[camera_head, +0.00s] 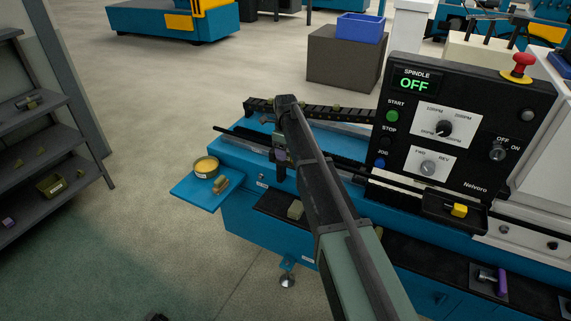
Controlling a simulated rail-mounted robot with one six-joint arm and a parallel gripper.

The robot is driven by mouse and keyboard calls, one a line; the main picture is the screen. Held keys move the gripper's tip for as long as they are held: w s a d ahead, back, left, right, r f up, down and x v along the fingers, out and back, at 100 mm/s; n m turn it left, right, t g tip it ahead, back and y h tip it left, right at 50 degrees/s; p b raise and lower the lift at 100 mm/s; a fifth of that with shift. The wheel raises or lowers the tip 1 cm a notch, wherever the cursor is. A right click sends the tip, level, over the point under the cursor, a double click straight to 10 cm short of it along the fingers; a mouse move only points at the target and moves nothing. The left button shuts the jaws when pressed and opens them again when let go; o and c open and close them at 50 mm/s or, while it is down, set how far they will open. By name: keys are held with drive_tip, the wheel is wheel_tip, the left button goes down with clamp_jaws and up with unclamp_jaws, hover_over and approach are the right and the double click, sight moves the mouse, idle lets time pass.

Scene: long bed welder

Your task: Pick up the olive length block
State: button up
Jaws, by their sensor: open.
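A small pale olive block (295,209) sits on the black tray strip along the front of the blue machine bed, just left of my arm. It looks like the olive length block, but it is small and I cannot be sure. Another small olive and brown piece (221,185) lies on the blue side shelf (192,193), beside a round tin with yellow contents (206,166). My gripper (280,172) hangs over the blue bed, behind and above the pale olive block and apart from it. It is open; its fingertips are small and dark, and I see nothing held.
The black spindle panel (460,128) stands right of my arm. A dark rail (345,172) runs along the bed near my gripper. A purple-handled tool (501,282) lies at right on the front strip.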

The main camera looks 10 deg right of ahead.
drive_tip(key=shift+r, duration=0.15)
drive_tip(key=shift+c, duration=0.2)
clamp_jaws()
drive_tip(key=shift+r, duration=0.1)
wheel_tip(320, 180, up, 20)
drive_tip(key=p, duration=2)
